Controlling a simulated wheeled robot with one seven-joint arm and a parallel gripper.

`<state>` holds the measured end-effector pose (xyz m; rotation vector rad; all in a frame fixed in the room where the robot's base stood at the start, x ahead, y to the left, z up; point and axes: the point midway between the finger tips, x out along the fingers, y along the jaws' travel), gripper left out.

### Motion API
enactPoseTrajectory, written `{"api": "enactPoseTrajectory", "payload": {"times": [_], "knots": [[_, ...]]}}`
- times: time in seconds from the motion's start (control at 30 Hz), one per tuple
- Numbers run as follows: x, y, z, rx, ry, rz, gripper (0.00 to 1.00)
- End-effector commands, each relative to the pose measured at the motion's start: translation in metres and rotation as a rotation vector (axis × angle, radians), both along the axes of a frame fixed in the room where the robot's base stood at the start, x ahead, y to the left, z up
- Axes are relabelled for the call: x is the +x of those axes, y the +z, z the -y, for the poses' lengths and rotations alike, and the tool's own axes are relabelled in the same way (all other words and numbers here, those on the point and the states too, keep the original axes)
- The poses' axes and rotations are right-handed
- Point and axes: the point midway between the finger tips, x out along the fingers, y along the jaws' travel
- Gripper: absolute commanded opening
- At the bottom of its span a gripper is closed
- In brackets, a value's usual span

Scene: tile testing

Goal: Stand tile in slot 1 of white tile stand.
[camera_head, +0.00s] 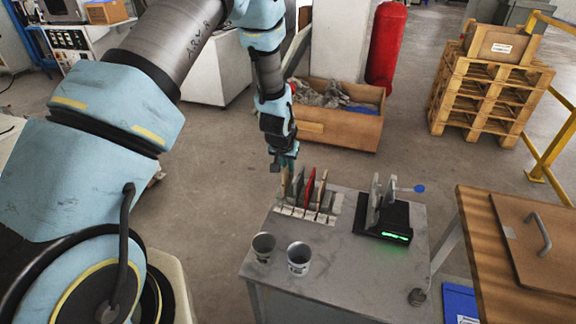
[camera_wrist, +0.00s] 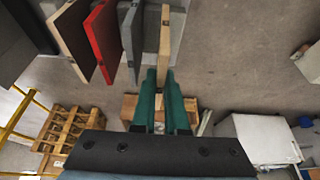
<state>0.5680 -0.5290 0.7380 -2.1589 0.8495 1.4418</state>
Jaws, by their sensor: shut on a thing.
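My gripper (camera_head: 286,165) points down over the left end of the white tile stand (camera_head: 300,214). In the wrist view, its green fingers (camera_wrist: 162,78) are shut on the end of a tan tile (camera_wrist: 165,42). In the head view, the held tile (camera_head: 285,184) is upright at the leftmost place of the row, mostly hidden by the fingers. I cannot tell whether its lower edge rests in a slot. To its right stand a grey tile (camera_head: 298,184), a red tile (camera_head: 310,187) and a beige tile (camera_head: 321,190).
The stand is on a grey table (camera_head: 330,268). Two metal cups (camera_head: 263,248) (camera_head: 299,260) stand in front of it. A black device (camera_head: 388,222) with a green light and upright grey plates stands to the right. A wooden crate (camera_head: 340,130) is on the floor behind.

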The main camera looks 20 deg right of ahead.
Motion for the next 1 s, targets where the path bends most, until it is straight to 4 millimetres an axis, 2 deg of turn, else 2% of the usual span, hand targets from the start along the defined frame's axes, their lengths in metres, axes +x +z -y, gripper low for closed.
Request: {"api": "enactPoseTrajectory", "payload": {"times": [0.37, 1.0], "knots": [[0.0, -0.001, 0.0, -0.001, 0.0, 0.001, 0.0], [0.0, -0.02, 0.0, -0.001, 0.0, 0.001, 0.0]]}}
